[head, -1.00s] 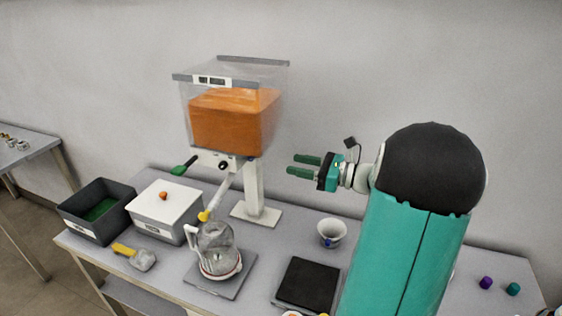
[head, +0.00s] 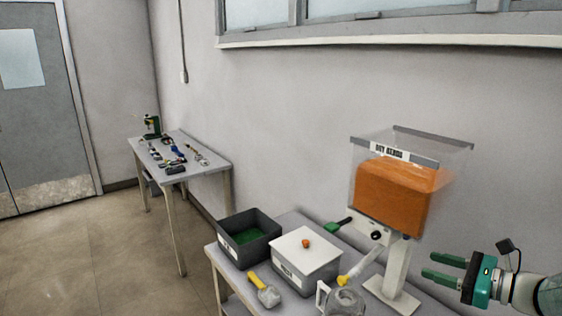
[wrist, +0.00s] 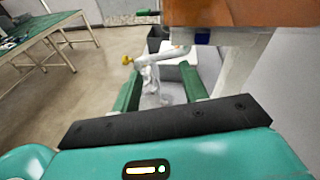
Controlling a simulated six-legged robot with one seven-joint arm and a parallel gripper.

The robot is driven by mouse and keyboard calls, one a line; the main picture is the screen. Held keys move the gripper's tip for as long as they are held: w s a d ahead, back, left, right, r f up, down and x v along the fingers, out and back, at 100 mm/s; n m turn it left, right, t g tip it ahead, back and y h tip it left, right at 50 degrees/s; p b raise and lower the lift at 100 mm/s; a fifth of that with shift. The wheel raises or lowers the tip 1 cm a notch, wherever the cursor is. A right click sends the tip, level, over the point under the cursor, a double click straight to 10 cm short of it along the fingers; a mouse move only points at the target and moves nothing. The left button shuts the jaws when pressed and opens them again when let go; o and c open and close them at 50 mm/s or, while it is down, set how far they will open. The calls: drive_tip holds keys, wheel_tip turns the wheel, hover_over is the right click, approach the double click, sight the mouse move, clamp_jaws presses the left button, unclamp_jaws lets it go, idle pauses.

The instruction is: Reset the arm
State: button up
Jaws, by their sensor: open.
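My gripper (head: 446,268) is at the right edge of the head view, with its two green fingers apart and nothing between them. It points left, toward the clear dispenser (head: 394,198) with orange contents, and is apart from it. In the wrist view my gripper's green fingers (wrist: 161,92) also stand apart, with the dispenser's orange part (wrist: 215,12) and post above and beyond them. Most of my arm is outside the head view.
On the table are a white lidded box (head: 305,262), a dark open bin (head: 249,238), a yellow-handled scoop (head: 265,291) and a glass jug (head: 343,302). A second table (head: 207,168) with small items stands at the back left. Open floor (head: 130,245) lies left.

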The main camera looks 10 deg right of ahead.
drive_tip(key=s+a+f+n+g+h, duration=0.15)
drive_tip(key=a+n+g, duration=0.3)
drive_tip(key=a, duration=0.45)
drive_tip(key=s+a+n+g+h, duration=0.1)
drive_tip(key=s+a+n+g, duration=0.2)
drive_tip(key=a+n, duration=0.5)
drive_tip(key=s+a+n+h, duration=0.7)
drive_tip(key=s+n, duration=0.3)
drive_tip(key=n, duration=0.4)
drive_tip(key=shift+a+r+t, duration=0.35)
drive_tip(key=shift+a+r, duration=0.1)
drive_tip(key=shift+a, duration=0.15)
